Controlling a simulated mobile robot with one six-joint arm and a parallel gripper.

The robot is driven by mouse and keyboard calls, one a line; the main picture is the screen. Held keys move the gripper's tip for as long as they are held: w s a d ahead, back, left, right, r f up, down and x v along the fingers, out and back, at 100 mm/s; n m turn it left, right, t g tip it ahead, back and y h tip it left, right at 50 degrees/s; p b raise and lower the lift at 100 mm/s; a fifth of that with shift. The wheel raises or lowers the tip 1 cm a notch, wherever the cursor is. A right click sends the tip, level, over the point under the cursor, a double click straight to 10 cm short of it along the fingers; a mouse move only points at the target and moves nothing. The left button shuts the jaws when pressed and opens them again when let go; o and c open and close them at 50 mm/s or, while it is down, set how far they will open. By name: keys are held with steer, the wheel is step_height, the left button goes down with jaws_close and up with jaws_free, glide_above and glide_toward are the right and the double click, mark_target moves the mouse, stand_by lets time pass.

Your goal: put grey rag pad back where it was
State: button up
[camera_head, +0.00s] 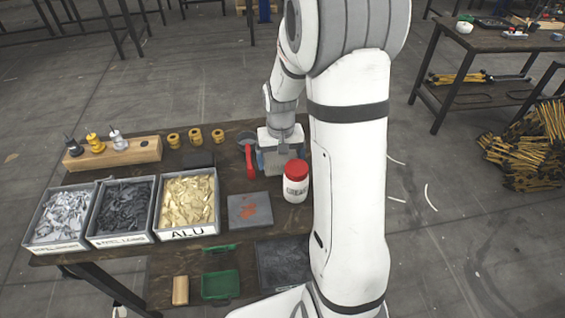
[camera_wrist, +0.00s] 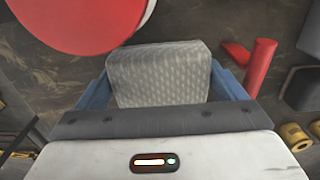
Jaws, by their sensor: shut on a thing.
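The grey rag pad (camera_wrist: 158,75) is a light grey, textured block in the wrist view. My gripper (camera_wrist: 160,85) is shut on it, with a blue finger on each side. In the head view my gripper (camera_head: 277,150) is over the back right part of the dark table, and the pad (camera_head: 277,163) shows below it, partly hidden by the gripper and arm. I cannot tell whether the pad touches the table top. A grey plate with an orange-brown patch (camera_head: 250,211) lies in front on the table.
A white jar with a red lid (camera_head: 296,181) stands close in front of my gripper. A red-handled tool (camera_head: 248,157) lies just left. Three bins, the nearest-right marked ALU (camera_head: 188,203), a wooden block (camera_head: 115,153) and yellow cylinders (camera_head: 195,136) stand farther left.

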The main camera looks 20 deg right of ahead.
steer(key=shift+f, duration=0.9)
steer(key=shift+f, duration=0.15)
steer(key=o, duration=0.8)
